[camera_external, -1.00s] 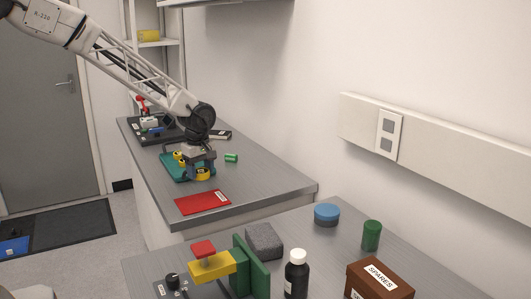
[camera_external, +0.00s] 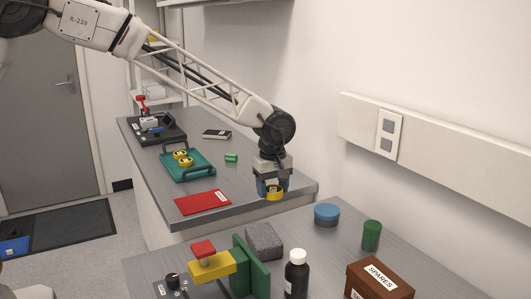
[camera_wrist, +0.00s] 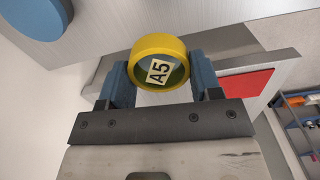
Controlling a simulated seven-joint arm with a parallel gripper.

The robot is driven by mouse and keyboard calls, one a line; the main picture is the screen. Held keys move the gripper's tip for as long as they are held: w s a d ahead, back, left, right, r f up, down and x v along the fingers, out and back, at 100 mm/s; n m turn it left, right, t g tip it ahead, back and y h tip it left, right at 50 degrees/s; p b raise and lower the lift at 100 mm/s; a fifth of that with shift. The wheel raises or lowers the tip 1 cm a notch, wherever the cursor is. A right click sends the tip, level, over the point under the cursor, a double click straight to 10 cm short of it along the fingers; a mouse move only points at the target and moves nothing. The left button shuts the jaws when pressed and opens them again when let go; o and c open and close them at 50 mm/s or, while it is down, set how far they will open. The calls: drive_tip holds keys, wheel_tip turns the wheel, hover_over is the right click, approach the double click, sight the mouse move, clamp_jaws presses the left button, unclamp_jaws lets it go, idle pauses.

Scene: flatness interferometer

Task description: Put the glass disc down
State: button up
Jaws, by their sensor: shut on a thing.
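The glass disc (camera_wrist: 172,83) shows in the wrist view in a yellow ring with an "A5" label. My gripper (camera_wrist: 160,78) is shut on this yellow-ringed disc (camera_external: 274,194), with one blue finger on each side. In the external view it is over the near right corner of the far bench (camera_external: 240,196). I cannot tell whether the disc touches the bench top. A teal tray (camera_external: 205,175) further back holds more yellow-ringed discs (camera_external: 183,158).
A red mat (camera_external: 203,202) lies left of my gripper. On the near bench are a blue round container (camera_external: 327,214), a green cylinder (camera_external: 371,236), a grey block (camera_external: 264,241), a dark bottle (camera_external: 296,274), a brown SPARES box (camera_external: 380,279) and a yellow-green fixture (camera_external: 213,265).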

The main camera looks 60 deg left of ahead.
drive_tip(key=w+d+r+m, duration=0.1)
drive_tip(key=w+d+m, duration=0.1)
drive_tip(key=d, duration=1.8)
drive_tip(key=shift+w+d+m, duration=0.2)
drive_tip(key=shift+d+m, duration=0.1)
drive_tip(key=shift+d, duration=0.05)
drive_tip(key=shift+f, duration=0.15)
hover_over(322, 260)
drive_tip(key=shift+f, duration=2.35)
drive_tip(key=shift+f, duration=2.5)
drive_tip(key=shift+f, duration=0.15)
drive_tip(key=o, duration=0.9)
drive_tip(key=shift+o, duration=0.2)
